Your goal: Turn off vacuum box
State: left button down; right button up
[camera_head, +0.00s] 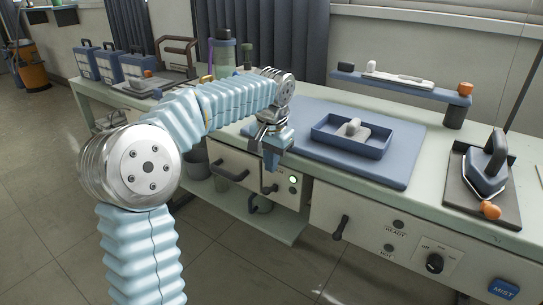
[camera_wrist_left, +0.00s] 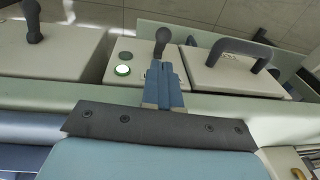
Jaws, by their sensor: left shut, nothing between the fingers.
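The vacuum box's control panel (camera_head: 287,190) is a pale box on the bench front, with a lit green-white button (camera_head: 293,179) and a dark button below it. In the left wrist view the lit button (camera_wrist_left: 122,70) glows inside a green ring, beside the dark button (camera_wrist_left: 125,56). A dark knobbed lever (camera_wrist_left: 162,38) stands at the panel's right side there. My left gripper (camera_head: 271,166) is shut and empty in front of the panel, left of the lit button. In the wrist view its blue fingers (camera_wrist_left: 165,68) lie right of the buttons; contact cannot be told.
A blue mat (camera_head: 395,172) with a blue tray (camera_head: 318,136) lies on the bench above. An iron (camera_head: 487,170) stands at the right. Open floor lies in front of the bench.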

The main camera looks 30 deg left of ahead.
aim_at(271, 187)
pick_arm(q)
jog(key=f, duration=0.5)
jog(key=shift+w+a+f, duration=0.1)
jog(key=shift+w+a, duration=0.1)
jog(key=shift+w, duration=0.1)
pick_arm(e)
jog(key=shift+f, duration=0.2)
jog(key=shift+f, duration=0.15)
